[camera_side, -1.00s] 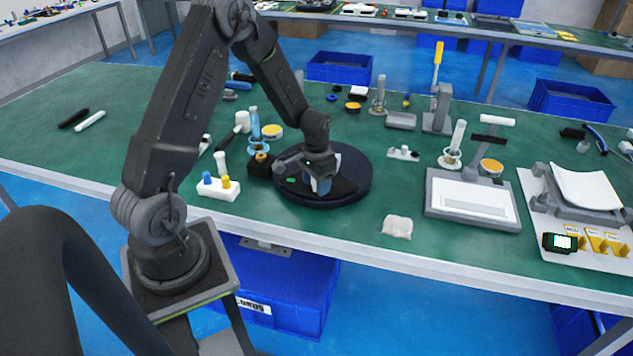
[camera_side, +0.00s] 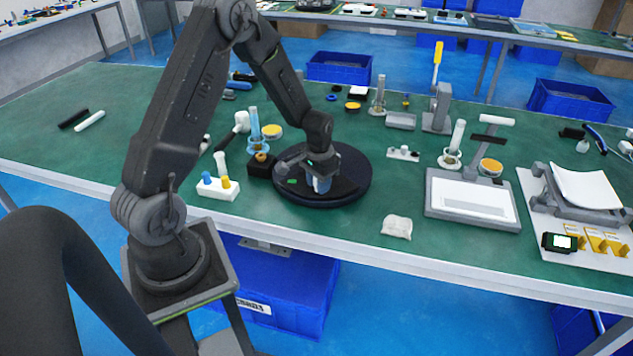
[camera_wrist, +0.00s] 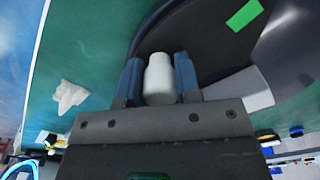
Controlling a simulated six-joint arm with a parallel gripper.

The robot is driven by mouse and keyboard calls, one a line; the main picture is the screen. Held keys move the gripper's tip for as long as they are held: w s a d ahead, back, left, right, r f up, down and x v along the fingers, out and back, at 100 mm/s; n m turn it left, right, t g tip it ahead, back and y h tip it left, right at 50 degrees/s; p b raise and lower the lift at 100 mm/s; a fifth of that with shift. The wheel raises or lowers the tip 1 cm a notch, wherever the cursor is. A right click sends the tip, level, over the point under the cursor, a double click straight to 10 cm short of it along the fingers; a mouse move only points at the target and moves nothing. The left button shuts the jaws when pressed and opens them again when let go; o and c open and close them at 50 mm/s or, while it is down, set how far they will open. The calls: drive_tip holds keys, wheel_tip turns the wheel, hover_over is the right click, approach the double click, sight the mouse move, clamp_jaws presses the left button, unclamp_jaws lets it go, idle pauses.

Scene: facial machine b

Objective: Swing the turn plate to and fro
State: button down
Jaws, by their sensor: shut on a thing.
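The turn plate (camera_side: 350,188) is a dark round disc on the green table, below my gripper. It shows in the wrist view (camera_wrist: 205,28) as a dark curved surface with a green mark (camera_wrist: 245,15). My gripper (camera_side: 321,185) is low over the plate. In the wrist view, my gripper (camera_wrist: 158,75) has its two blue fingers shut on a white rounded piece (camera_wrist: 159,78), which sits between them. In the side view, this piece is hidden by my gripper. I cannot tell whether it is fixed to the plate.
A grey framed panel (camera_side: 472,200) stands further right. Table is bare between cloth and plate.

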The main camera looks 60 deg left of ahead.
sight(344, 186)
drive_tip(key=shift+w+d+n, duration=0.4)
drive_tip(key=shift+w+n, duration=0.15)
drive_tip(key=shift+n, duration=0.05)
drive_tip(key=w+n, duration=0.2)
drive_tip(key=w+d+n, duration=0.1)
drive_tip(key=w+n, duration=0.2)
drive_tip(key=shift+w+d, duration=0.15)
drive_tip(key=shift+w, duration=0.05)
drive_tip(key=w+n, duration=0.2)
drive_tip(key=w+a+n, duration=0.1)
drive_tip(key=w+n, duration=0.3)
drive_tip(key=shift+w+a+n, duration=0.1)
drive_tip(key=shift+a+n, duration=0.2)
drive_tip(key=shift+w+a+n, duration=0.5)
drive_tip(key=shift+w+n, duration=0.15)
drive_tip(key=shift+n, duration=0.1)
drive_tip(key=shift+w+a+n, duration=0.45)
drive_tip(key=shift+w+n, duration=0.15)
drive_tip(key=shift+n, duration=0.15)
drive_tip(key=c, duration=0.8)
unclamp_jaws()
wheel_tip(344, 186, up, 14)
drive_tip(key=shift+f, duration=0.1)
